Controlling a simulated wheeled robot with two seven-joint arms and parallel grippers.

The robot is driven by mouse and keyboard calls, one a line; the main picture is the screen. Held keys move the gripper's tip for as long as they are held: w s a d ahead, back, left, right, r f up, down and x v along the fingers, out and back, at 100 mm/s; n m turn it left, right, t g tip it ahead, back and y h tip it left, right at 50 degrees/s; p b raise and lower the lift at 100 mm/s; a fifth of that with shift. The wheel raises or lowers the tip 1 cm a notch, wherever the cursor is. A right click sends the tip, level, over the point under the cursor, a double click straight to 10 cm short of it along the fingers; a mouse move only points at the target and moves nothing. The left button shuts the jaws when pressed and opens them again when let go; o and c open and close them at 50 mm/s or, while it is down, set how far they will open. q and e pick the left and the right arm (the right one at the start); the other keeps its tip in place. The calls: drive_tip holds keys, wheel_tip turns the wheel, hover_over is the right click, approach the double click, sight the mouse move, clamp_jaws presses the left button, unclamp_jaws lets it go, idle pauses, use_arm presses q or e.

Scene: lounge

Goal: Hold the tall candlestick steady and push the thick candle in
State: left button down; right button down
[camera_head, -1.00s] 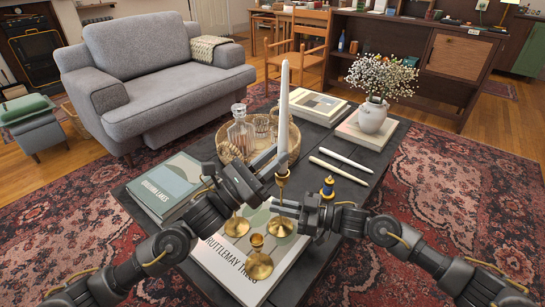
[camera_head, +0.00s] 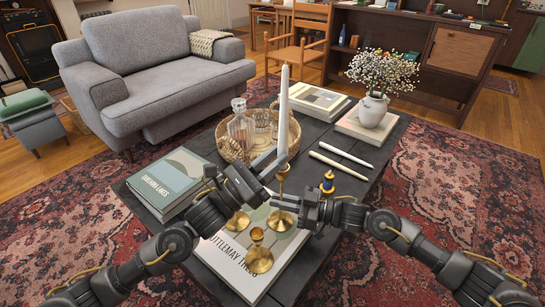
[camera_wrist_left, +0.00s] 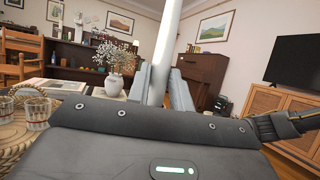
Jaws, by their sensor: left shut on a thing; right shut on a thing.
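The thick white candle (camera_head: 284,110) stands upright in my left gripper (camera_head: 277,164), which is shut on its lower part. In the left wrist view the candle (camera_wrist_left: 167,45) rises between the two fingers. The tall brass candlestick (camera_head: 282,173) is directly below, its round foot (camera_head: 281,221) on the large book. My right gripper (camera_head: 286,201) is shut on its stem from the right. The candle's lower end is at the candlestick's cup, but the left fingers partly cover it. I cannot tell how deep it sits.
Two shorter brass candlesticks (camera_head: 259,258) (camera_head: 238,222) stand on the large book (camera_head: 225,262) nearby. Two slim candles (camera_head: 346,155) (camera_head: 338,166) lie to the right. A wicker tray (camera_head: 232,152) with a decanter is behind.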

use_arm(q)
drive_tip(key=shift+f, duration=0.25)
drive_tip(key=c, duration=1.2)
unclamp_jaws()
drive_tip(key=shift+o, duration=0.2)
drive_tip(key=shift+f, duration=0.1)
drive_tip(key=shift+v, duration=3)
use_arm(e)
drive_tip(key=c, duration=1.4)
unclamp_jaws()
